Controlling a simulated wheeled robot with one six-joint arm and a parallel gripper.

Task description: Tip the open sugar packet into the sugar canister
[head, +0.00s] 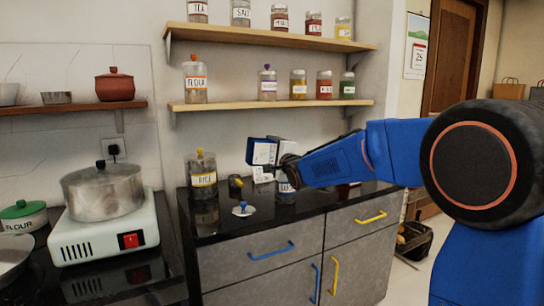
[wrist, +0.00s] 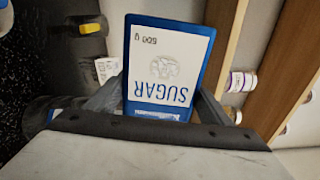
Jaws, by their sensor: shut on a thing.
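The sugar packet (head: 264,152) is blue with a white label. In the wrist view the packet (wrist: 168,62) stands between my two fingers, with its SUGAR print turned upside down. My gripper (head: 284,165) is shut on it and holds it up above the counter; the fingers also show in the wrist view (wrist: 158,108). A canister (head: 286,188) with a white label stands on the counter just below my gripper. My gripper hides its top and part of its label, so I cannot see its mouth. The packet's opening is not visible.
A round lid with a blue knob (head: 243,209) lies on the black counter (head: 225,222). A RICE jar (head: 203,178) and a small yellow-topped item (head: 235,184) stand left of the packet. A lower shelf (head: 270,104) with jars hangs above. A pot (head: 103,190) sits on the stove.

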